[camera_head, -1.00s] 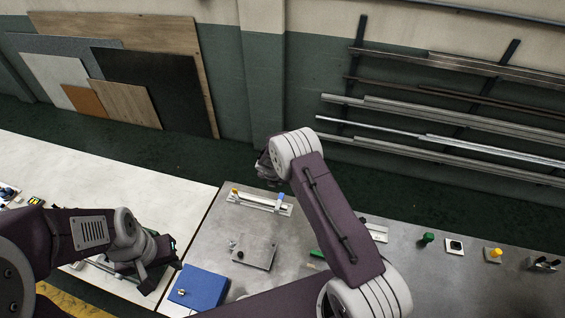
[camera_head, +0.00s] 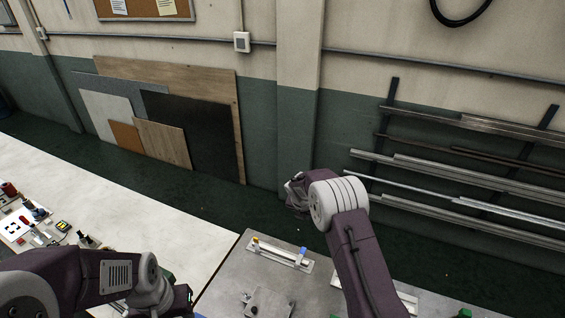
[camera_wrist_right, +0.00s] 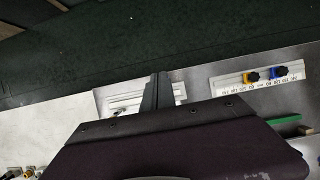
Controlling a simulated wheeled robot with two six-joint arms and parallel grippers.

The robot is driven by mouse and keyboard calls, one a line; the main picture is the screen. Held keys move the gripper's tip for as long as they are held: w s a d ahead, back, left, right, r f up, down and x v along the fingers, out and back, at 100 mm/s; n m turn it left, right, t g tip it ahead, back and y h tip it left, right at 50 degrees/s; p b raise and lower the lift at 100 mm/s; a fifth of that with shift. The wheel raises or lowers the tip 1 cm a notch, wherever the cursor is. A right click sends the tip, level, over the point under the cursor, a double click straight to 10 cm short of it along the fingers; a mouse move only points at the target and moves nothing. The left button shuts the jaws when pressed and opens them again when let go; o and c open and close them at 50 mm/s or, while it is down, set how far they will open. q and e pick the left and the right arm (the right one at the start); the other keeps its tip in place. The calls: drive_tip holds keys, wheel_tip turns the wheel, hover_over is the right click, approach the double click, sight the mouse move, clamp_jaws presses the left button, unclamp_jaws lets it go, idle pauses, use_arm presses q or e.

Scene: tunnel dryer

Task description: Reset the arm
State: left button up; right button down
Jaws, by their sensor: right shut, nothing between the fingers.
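My right arm rises from the bottom of the head view, bent at a pale ribbed joint. Its gripper (camera_head: 297,192) is small and partly hidden behind that joint, beyond the table's back edge in the picture. In the right wrist view the dark fingers (camera_wrist_right: 158,88) are together and hold nothing. My left arm comes in from the lower left. Its gripper (camera_head: 178,300) is low over the pale table, cut by the bottom edge, and its fingers cannot be made out.
A rail with yellow and blue knobs (camera_head: 280,254) lies on the grey metal table (camera_head: 226,282). A plate (camera_head: 268,303) is in front of it. Small parts (camera_head: 35,228) lie on the white table (camera_head: 130,213) at left. Panels (camera_head: 205,140) and metal bars (camera_head: 460,170) stand at the wall.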

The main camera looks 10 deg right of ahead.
drive_tip(key=s+a+f+m+g+y+b, duration=0.1)
drive_tip(key=s+m+b, duration=0.4)
drive_tip(key=s+m, duration=0.5)
drive_tip(key=s+a+f+m+g+y+b, duration=0.1)
drive_tip(key=s+f+m+b, duration=0.3)
drive_tip(key=s+m, duration=0.5)
drive_tip(key=s+a+f+m+g+y+b, duration=0.1)
drive_tip(key=s+f+m+b, duration=0.1)
drive_tip(key=s+m+b, duration=0.5)
drive_tip(key=s+m, duration=0.3)
drive_tip(key=s, duration=0.2)
drive_tip(key=shift+s+a+f+m, duration=0.3)
drive_tip(key=shift+s+a, duration=0.05)
drive_tip(key=shift+s, duration=0.05)
